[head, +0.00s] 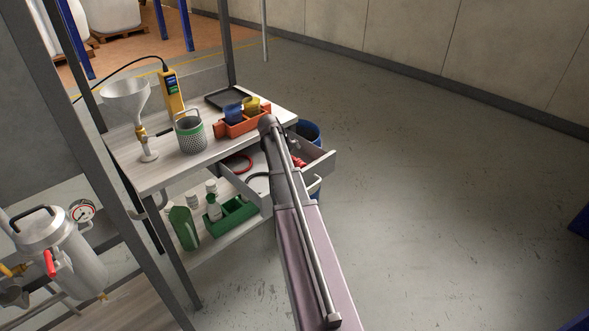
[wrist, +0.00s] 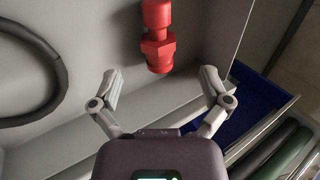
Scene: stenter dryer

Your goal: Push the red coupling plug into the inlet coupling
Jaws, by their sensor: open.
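The red coupling plug (wrist: 158,40) lies in an open grey drawer, with its hex collar and narrower end toward my gripper in the wrist view. A red piece of it also shows beside my arm in the head view (head: 298,161). My gripper (wrist: 160,77) is open and empty, its two fingers spread on either side of the plug's near end, apart from it. I cannot make out the inlet coupling for certain; a steel vessel (head: 75,262) with a gauge and a red-handled valve stands at the left.
The drawer (head: 318,162) also holds a black hose loop (wrist: 62,70). Its wall is close to my fingers. A blue bin (head: 310,131) stands beside it. The bench top (head: 165,172) holds a funnel, a perforated basket and an orange tray.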

